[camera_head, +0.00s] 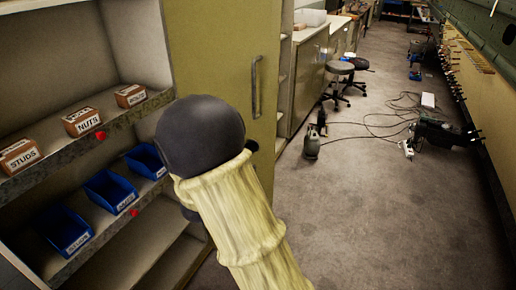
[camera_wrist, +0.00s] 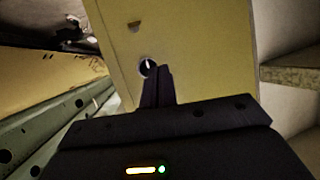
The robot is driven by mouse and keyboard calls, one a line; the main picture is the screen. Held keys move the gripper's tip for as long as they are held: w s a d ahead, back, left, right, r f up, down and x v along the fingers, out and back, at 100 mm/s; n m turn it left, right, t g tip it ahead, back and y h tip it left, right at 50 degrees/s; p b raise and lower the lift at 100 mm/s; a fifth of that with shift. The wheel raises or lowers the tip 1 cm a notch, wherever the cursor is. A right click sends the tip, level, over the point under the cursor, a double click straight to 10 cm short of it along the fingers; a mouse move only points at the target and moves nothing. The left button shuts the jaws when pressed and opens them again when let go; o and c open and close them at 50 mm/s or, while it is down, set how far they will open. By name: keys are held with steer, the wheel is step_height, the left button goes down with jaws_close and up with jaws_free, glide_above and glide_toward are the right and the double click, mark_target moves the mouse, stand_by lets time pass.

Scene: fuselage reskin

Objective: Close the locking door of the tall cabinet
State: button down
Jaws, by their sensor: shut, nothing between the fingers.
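The tall cabinet (camera_head: 132,47) stands at the left of the head view with its shelves showing. Its yellow-olive door (camera_head: 215,55) stands open at the right of the shelves, with a long vertical handle (camera_head: 256,88) on its face. In the wrist view the door panel (camera_wrist: 205,65) fills the middle, with a round lock (camera_wrist: 148,68) and a small slot above it. My gripper (camera_wrist: 158,72) is shut and empty, its fingertips in front of the door beside the lock. I cannot tell whether they touch it. In the head view my arm hides the gripper.
The shelves hold small labelled boxes (camera_head: 82,121) and blue bins (camera_head: 108,191). Beyond the door are a workbench (camera_head: 309,80) and stools (camera_head: 340,68). The near right floor is clear.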

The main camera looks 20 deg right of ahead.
mark_target(263, 141)
steer(key=m+h, duration=0.1)
steer(key=h, duration=0.1)
steer(key=s+d+r+m+g+h, duration=0.1)
steer(key=h, duration=0.1)
steer(key=s+d+r+m+h, duration=0.1)
steer(key=h, duration=0.1)
steer(key=shift+r+h, duration=0.1)
steer(key=shift+h, duration=0.3)
steer(key=shift+w, duration=0.1)
steer(key=p+x, duration=0.2)
steer(key=x, duration=1.1)
steer(key=shift+d, duration=0.2)
steer(key=shift+w+d, duration=0.2)
steer(key=shift+d, duration=0.1)
